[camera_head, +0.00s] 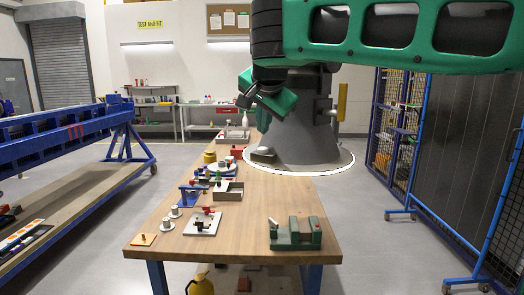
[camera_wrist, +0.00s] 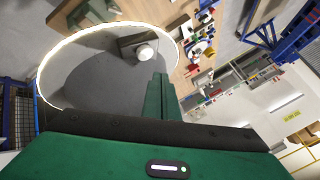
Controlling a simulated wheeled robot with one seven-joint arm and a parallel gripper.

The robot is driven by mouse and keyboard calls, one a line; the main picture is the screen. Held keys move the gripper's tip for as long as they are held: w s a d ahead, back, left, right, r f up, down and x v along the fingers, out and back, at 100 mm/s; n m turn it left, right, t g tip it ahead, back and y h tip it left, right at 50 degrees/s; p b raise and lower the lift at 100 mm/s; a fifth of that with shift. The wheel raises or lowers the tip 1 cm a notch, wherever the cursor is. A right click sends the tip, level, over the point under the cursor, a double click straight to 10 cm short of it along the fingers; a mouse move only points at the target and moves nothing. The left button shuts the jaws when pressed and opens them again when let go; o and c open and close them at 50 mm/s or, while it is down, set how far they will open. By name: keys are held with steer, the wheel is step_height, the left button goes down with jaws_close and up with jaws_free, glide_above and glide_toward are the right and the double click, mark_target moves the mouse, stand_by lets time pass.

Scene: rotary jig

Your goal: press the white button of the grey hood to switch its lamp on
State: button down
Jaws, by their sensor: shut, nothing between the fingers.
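The grey hood (camera_head: 300,125) is a wide cone at the right side of the wooden table, with a bright white rim. In the wrist view its grey surface (camera_wrist: 85,85) fills the left half inside that rim. The round white button (camera_wrist: 145,52) sits on a small grey box at the rim; the box also shows in the head view (camera_head: 262,154). My gripper (camera_wrist: 160,78) is shut and empty, its green fingers close together. I cannot tell whether the lamp is lit.
The wooden table (camera_head: 250,200) carries a green vise (camera_head: 296,233), a white plate with small parts (camera_head: 203,222) and several fixtures along its left side. The table's near middle is clear.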

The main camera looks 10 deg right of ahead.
mark_target(263, 149)
steer(key=shift+r, duration=2.05)
steer(key=shift+s, duration=0.1)
